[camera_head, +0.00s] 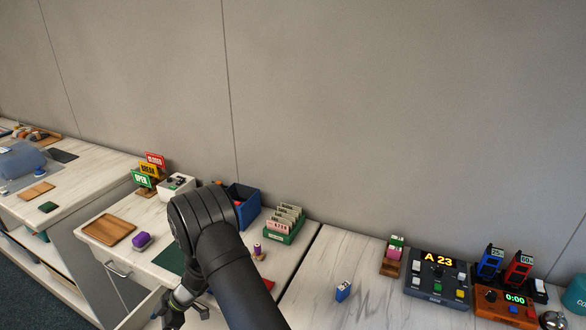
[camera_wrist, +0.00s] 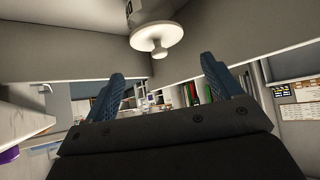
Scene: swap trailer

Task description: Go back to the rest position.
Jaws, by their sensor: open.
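My arm reaches up from the bottom of the head view and bends over the middle counter. My gripper (camera_head: 180,308) hangs low at the counter's front, by an open drawer (camera_head: 143,310). In the wrist view my gripper (camera_wrist: 163,95) has its two blue fingers wide apart with nothing between them. A round white knob-like thing (camera_wrist: 158,35) shows beyond the fingers at the top of that view; I cannot tell how far off it is. My arm hides part of the counter behind it.
A device reading A 23 (camera_head: 437,278) and an orange timer (camera_head: 505,304) stand at right.

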